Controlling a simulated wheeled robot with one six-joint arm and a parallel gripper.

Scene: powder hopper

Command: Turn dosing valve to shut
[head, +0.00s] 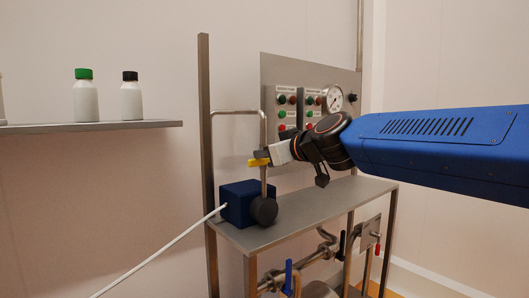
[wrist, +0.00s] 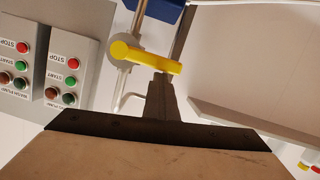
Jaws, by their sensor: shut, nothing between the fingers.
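A yellow valve lever (head: 260,162) is on the thin upright pipe above the steel bench. In the wrist view the lever (wrist: 150,57) runs from a round hub at left to a free end at lower right. My gripper (head: 274,156) is shut and empty, pointing left at the lever. In the wrist view the gripper's fingertips (wrist: 162,78) are right at the lever's outer half; I cannot tell if they touch it. No label for the dosing valve is readable.
A blue box (head: 238,203) with a white cable sits on the steel bench (head: 320,207). A panel with button boxes (head: 286,105) and a gauge (head: 332,97) stands behind. Blue-handled (head: 288,275) and other valves are below. Bottles (head: 131,98) stand on a shelf at left.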

